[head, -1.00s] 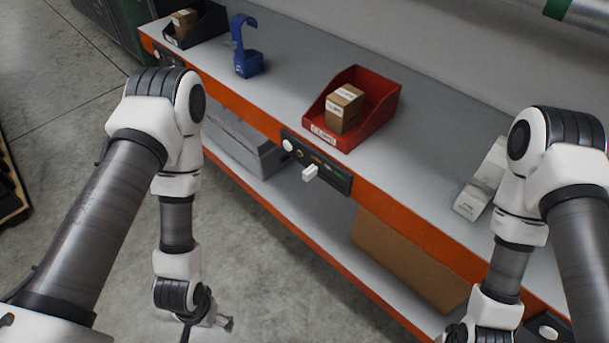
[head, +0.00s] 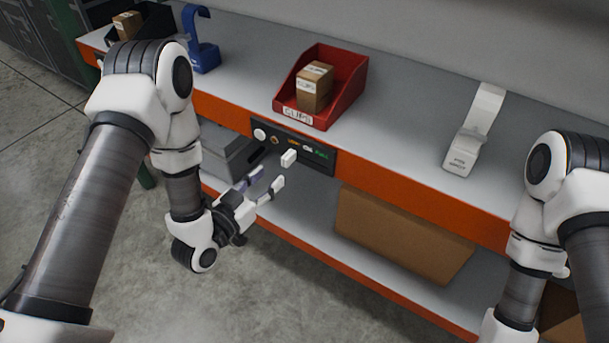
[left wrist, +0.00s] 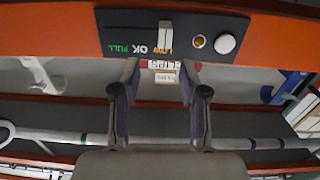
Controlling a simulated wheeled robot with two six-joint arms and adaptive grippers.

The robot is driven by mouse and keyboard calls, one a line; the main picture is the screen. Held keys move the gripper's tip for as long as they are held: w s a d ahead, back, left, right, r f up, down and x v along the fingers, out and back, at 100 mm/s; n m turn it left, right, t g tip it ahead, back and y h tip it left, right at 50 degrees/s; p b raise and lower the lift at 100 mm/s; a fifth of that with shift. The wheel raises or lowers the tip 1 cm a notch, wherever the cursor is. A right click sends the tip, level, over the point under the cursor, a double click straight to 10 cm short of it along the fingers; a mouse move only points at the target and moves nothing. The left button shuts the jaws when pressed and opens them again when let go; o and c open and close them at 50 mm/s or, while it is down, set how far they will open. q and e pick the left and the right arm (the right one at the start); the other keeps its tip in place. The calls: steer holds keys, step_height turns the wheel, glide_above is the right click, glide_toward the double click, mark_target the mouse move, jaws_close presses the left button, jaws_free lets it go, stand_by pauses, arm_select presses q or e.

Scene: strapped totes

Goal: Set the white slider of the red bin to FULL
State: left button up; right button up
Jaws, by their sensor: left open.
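The red bin (head: 345,110) stands on the top shelf with a small brown box inside and a CLIPS label. Below it, a dark panel (head: 322,164) on the orange shelf edge carries the white slider (head: 289,157). In the left wrist view, turned over, the white slider (left wrist: 165,36) stands by the LOW and OK marks, partly covering LOW. The green FULL mark is farther left there. My left gripper (head: 267,180) is open and empty, in front of and slightly below the slider. In the left wrist view its fingertips (left wrist: 160,75) sit below the panel, apart from the slider.
The panel also has a round white knob (head: 259,134). A blue holder (head: 200,52) and a black bin (head: 157,20) stand left on the shelf, a white holder (head: 473,135) right. A cardboard box (head: 395,235) and grey box (head: 225,155) lie on the lower shelf.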

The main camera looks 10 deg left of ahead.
mark_target(283, 159)
arm_select(q)
steer(key=shift+t, duration=0.3)
steer(key=x, duration=0.8)
steer(key=shift+a+p, duration=0.25)
steer(key=shift+p, duration=0.1)
steer(key=shift+w+d+f, duration=0.1)
steer(key=shift+w, duration=0.4)
steer(key=shift+s, duration=0.1)
steer(key=shift+c, duration=0.4)
jaws_close()
